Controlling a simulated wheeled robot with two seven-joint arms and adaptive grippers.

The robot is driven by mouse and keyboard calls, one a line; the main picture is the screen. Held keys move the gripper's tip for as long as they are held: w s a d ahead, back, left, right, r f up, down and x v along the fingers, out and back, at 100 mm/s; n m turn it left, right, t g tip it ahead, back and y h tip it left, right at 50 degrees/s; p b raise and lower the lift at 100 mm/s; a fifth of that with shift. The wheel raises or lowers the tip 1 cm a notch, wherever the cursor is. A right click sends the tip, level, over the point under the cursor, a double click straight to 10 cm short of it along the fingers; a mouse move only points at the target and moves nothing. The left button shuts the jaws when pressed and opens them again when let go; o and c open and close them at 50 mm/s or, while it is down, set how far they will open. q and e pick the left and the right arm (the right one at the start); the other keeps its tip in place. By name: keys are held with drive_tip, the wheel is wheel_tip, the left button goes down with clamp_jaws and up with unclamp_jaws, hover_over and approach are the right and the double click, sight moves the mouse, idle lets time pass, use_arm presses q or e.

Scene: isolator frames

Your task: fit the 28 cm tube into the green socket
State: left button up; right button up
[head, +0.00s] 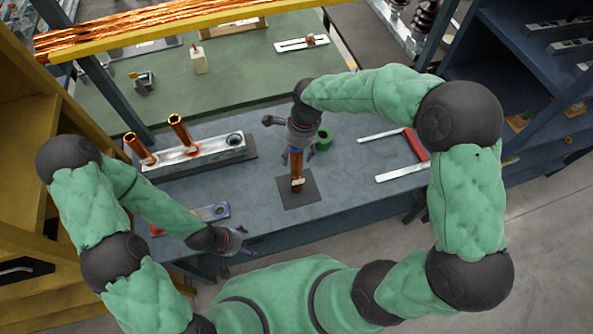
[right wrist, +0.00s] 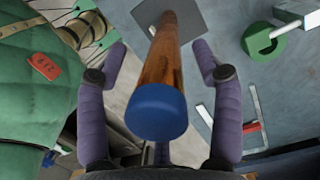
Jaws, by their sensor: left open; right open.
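A copper-brown tube (head: 297,168) stands upright on a dark square mat (head: 298,195). Its blue-capped top end (right wrist: 159,111) shows large in the right wrist view. I cannot read its length. My right gripper (head: 294,152) is above the tube, pointing down. Its purple fingers (right wrist: 158,88) are open on either side of the tube, with gaps visible. The green socket (head: 323,139) stands on the table just behind and right of the tube; a green block (right wrist: 262,42) shows at upper right in the wrist view. My left gripper (head: 236,247) is open and empty by the table's front edge.
A metal rack (head: 205,153) at the left holds two copper tubes (head: 139,147) (head: 182,131) and has an empty round hole at its right end. A red-and-silver bracket (head: 413,145) lies at the right.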

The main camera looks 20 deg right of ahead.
drive_tip(key=shift+f, duration=0.6)
clamp_jaws()
drive_tip(key=shift+r, duration=0.1)
drive_tip(key=shift+r, duration=0.1)
